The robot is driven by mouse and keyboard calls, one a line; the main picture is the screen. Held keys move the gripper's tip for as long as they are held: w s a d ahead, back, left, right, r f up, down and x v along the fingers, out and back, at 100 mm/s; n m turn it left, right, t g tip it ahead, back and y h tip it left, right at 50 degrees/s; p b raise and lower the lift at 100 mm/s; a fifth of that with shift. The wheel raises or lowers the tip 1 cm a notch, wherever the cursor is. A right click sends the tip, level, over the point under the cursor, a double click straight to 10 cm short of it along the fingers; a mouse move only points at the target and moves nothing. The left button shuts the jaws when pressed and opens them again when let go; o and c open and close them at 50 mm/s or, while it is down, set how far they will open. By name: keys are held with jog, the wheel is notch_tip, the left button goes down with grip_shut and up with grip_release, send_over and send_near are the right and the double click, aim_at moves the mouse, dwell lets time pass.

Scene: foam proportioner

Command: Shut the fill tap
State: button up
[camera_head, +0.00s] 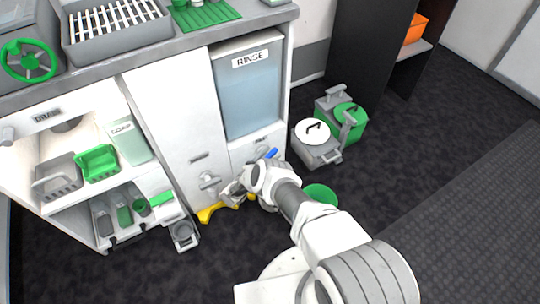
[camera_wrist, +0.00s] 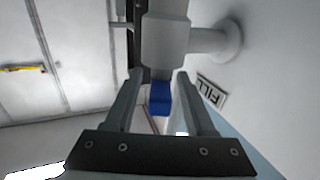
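The fill tap (camera_wrist: 165,40) is a grey body on a pale pipe from the white panel, beside the FILL label (camera_wrist: 212,92). Its blue lever (camera_wrist: 159,98) shows between the fingers of my gripper (camera_wrist: 158,85), with gaps on both sides. The fingers are apart, and I see no clear contact. In the head view the blue lever (camera_head: 271,153) shows just above my wrist, below the RINSE tank. My wrist hides most of the fill tap there, and the fingertips are hard to make out.
Another grey tap (camera_head: 208,182) is on the cabinet front to the left. A yellow object (camera_head: 225,208) lies on the floor below. A white-lidded grey container (camera_head: 317,143) and a green container (camera_head: 345,122) stand to the right. The dark floor further right is clear.

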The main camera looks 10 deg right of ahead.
jog(key=shift+a, duration=0.1)
jog(key=v, duration=1.7)
jog(key=shift+a, duration=0.1)
